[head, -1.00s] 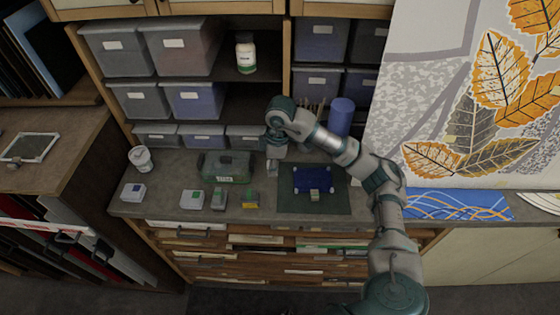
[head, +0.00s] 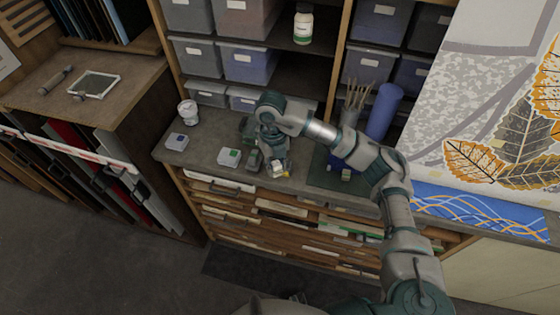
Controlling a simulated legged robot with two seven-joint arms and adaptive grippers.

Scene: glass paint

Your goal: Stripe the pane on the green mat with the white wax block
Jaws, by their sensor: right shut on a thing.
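The pane (head: 332,166) is a dark blue sheet on the green mat (head: 318,181), partly hidden by my right arm. A small block (head: 346,174) sits at its front edge. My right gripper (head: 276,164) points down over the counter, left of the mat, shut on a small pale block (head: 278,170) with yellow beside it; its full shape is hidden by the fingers. I cannot tell for sure that it is the white wax block. My left gripper is not in view.
On the counter left of my gripper stand a dark block (head: 254,161), a white block with a green mark (head: 229,158), a white block with a blue mark (head: 177,141) and a white cup (head: 188,112). A blue roll (head: 383,111) and brushes (head: 356,98) stand behind the mat.

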